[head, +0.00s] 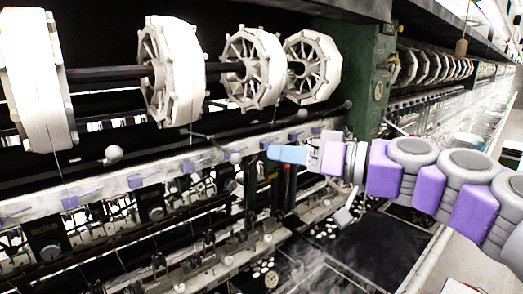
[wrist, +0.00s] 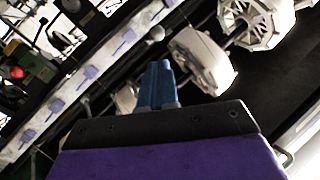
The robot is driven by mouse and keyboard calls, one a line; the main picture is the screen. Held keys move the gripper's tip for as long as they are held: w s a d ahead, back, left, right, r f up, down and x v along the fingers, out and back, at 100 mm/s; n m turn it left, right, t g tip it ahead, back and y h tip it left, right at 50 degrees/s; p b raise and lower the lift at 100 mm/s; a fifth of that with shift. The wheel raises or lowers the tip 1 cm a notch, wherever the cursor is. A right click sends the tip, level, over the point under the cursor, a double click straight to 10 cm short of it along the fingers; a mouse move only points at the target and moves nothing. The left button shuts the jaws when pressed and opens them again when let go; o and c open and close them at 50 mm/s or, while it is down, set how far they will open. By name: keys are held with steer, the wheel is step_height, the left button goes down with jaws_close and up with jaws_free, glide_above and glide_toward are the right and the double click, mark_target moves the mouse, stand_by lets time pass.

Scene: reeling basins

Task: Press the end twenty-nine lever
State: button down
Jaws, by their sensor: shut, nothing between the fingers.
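My gripper (head: 274,152) is shut and empty, its blue fingers pointing left in front of the machine. In the wrist view my gripper (wrist: 160,68) shows its two blue fingers together, pointing up. A ball-ended lever (head: 235,158) is left of the fingertips in the head view, with a visible gap. A pale ball knob (wrist: 155,33) shows above the fingertips in the wrist view. More ball-ended levers stand along the rail, one at left (head: 113,153) and others behind at right (head: 302,112). I cannot read any number, so I cannot tell which is twenty-nine.
Large white reels (head: 172,72) hang on a dark shaft above the levers. A green post (head: 368,80) stands behind my arm. A pale rail with purple tabs (head: 135,181) runs below the levers. A dark basin (head: 375,245) with pale cocoons lies below my arm.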

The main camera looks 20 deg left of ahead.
steer(key=d, duration=1.2)
steer(key=shift+s+r+p, duration=0.15)
steer(key=shift+s+p, duration=0.15)
steer(key=shift+s, duration=0.1)
